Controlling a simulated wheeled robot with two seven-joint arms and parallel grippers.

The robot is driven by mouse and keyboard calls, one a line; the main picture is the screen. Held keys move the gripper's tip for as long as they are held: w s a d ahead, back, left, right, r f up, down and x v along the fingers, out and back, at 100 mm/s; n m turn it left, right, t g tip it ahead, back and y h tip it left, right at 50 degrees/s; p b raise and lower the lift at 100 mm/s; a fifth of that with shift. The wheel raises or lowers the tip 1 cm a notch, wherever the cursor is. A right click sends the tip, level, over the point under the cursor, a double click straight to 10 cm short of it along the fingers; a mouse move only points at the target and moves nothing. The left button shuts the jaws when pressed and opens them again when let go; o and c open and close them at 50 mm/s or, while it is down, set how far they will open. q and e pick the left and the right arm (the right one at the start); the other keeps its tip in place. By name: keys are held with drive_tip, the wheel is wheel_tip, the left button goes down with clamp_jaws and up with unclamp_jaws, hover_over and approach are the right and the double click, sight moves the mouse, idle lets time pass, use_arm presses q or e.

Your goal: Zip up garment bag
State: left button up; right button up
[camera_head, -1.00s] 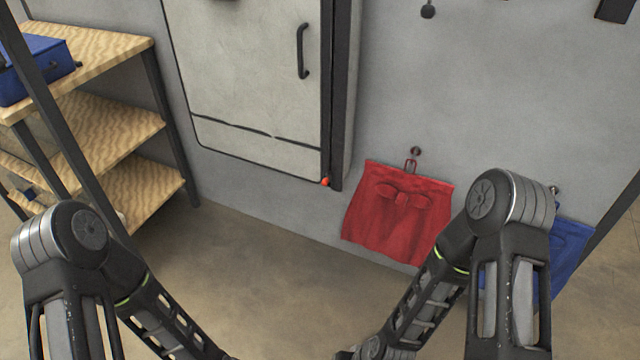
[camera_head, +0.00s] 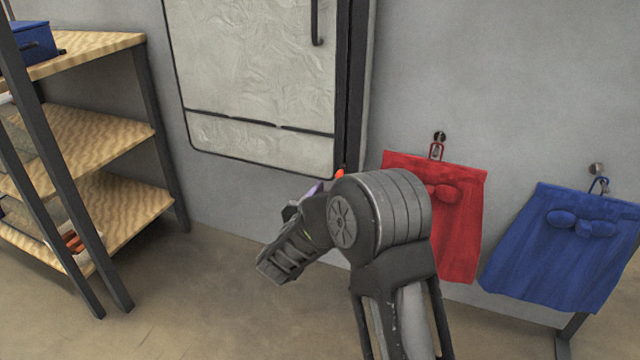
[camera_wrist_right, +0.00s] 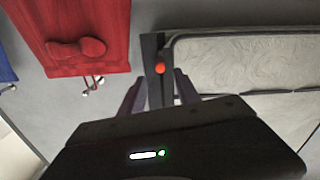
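The garment bag (camera_head: 255,75) is a pale grey panel with dark edging on the wall. A dark vertical zipper strip (camera_head: 355,80) runs along its right side. The orange-red zip pull (camera_head: 340,173) is at the strip's lower end; in the right wrist view the pull (camera_wrist_right: 160,68) lies just beyond my fingertips. My right gripper (camera_head: 314,189) is mostly hidden behind my arm in the head view. In the right wrist view my right gripper (camera_wrist_right: 158,92) is open, its fingers on either side of the strip's end, apart from the pull. My left gripper is out of view.
A red cloth bag (camera_head: 462,225) and a blue cloth bag (camera_head: 565,245) hang from wall hooks at the right. A wooden shelf unit (camera_head: 100,130) with a blue box (camera_head: 28,45) stands at the left. The floor (camera_head: 220,300) in front is clear.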

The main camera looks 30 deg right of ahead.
sight(341, 173)
drive_tip(key=b+x, duration=0.1)
drive_tip(key=x, duration=0.2)
drive_tip(key=b+x, duration=0.2)
drive_tip(key=x, duration=0.2)
drive_tip(key=shift+f, duration=0.2)
drive_tip(key=shift+w+d+r, duration=0.1)
drive_tip(key=shift+w+d, duration=0.15)
drive_tip(key=shift+d, duration=0.1)
drive_tip(key=shift+c, duration=0.3)
clamp_jaws()
idle(0.8)
